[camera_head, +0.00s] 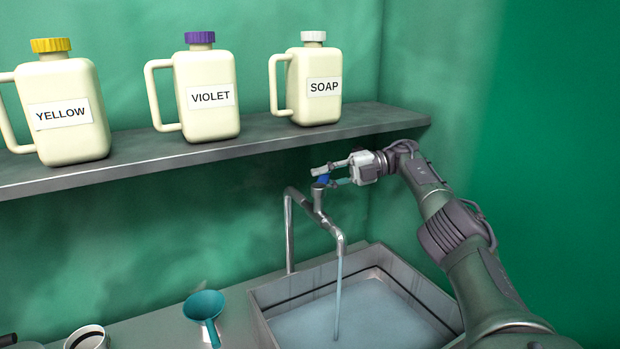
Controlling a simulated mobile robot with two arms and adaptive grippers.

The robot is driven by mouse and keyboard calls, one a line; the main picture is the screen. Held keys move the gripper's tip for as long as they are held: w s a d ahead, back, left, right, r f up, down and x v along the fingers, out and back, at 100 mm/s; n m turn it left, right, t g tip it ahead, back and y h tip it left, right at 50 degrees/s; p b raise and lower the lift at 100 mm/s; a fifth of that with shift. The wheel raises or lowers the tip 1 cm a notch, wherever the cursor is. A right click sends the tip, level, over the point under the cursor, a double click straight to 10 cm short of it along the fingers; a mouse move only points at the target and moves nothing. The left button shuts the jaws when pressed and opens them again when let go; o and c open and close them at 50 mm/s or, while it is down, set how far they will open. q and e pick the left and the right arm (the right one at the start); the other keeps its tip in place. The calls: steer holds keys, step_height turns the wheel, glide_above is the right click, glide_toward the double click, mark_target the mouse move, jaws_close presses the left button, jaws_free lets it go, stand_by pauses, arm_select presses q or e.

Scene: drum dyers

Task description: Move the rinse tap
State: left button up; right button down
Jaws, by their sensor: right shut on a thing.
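The rinse tap (325,221) is a metal swan-neck pipe standing at the back left of the sink, with a blue handle on top. Water runs from its spout down into the sink (262,318). My right gripper (327,176) comes in from the right, below the shelf, and is shut on the blue handle, with one finger on each side. The fingers hide part of the handle. My left gripper is not in view.
A grey shelf (170,157) above the tap holds a yellow-capped jug (75,140), a violet-capped jug (205,125) and a soap jug (318,108). A teal funnel (204,304) and a dark-filled cup (87,337) are on the counter left of the sink.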

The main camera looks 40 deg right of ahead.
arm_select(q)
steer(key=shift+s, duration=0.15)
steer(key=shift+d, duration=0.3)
arm_select(e)
steer(key=c, duration=1)
jaws_free()
steer(key=shift+a, duration=0.1)
steer(key=shift+o, duration=0.2)
